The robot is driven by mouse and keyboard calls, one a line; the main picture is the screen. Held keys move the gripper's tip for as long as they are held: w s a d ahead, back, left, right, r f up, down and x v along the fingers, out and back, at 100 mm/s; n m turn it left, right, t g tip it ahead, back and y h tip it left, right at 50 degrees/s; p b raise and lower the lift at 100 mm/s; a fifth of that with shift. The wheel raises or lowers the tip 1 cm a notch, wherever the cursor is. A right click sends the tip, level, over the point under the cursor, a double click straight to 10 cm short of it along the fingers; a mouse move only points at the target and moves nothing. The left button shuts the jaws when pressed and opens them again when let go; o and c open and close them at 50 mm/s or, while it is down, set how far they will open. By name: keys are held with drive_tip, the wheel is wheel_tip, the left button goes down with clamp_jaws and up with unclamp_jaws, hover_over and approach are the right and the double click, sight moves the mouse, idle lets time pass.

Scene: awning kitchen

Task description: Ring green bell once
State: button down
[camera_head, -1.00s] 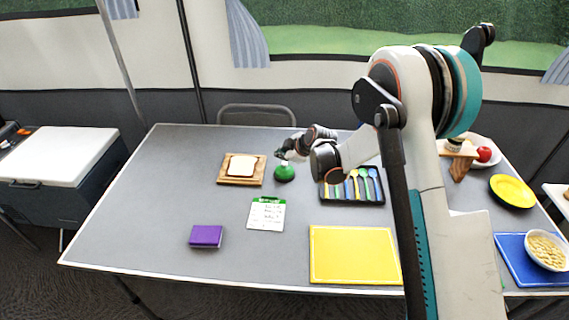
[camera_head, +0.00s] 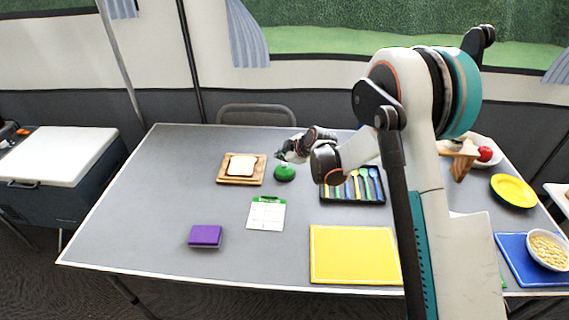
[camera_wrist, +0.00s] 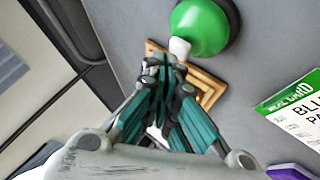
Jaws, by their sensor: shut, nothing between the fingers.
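The green bell (camera_head: 285,173) is a small dome on the grey table, right of the bread board. In the wrist view the bell (camera_wrist: 200,28) shows at the top, with a pale whitish knob or button at its lower left side. My gripper (camera_head: 282,155) is at the bell's upper left in the head view. In the wrist view my gripper (camera_wrist: 165,62) is shut and empty, its fingertips close to the pale knob. I cannot tell whether they touch it.
A wooden board (camera_head: 226,181) with bread lies left of the bell. A cutlery tray (camera_head: 352,203) stands to the right. A green-topped notepad (camera_head: 266,214), purple block (camera_head: 205,235) and yellow board (camera_head: 355,255) lie nearer.

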sight(283, 164)
drive_tip(key=shift+f+b, duration=0.45)
drive_tip(key=shift+f, duration=0.1)
idle(0.5)
drive_tip(key=shift+r, duration=0.2)
drive_tip(key=shift+r+p, duration=0.5)
drive_tip(key=shift+r, duration=0.25)
drive_tip(key=shift+r+p, duration=1.25)
drive_tip(key=shift+r, duration=1.25)
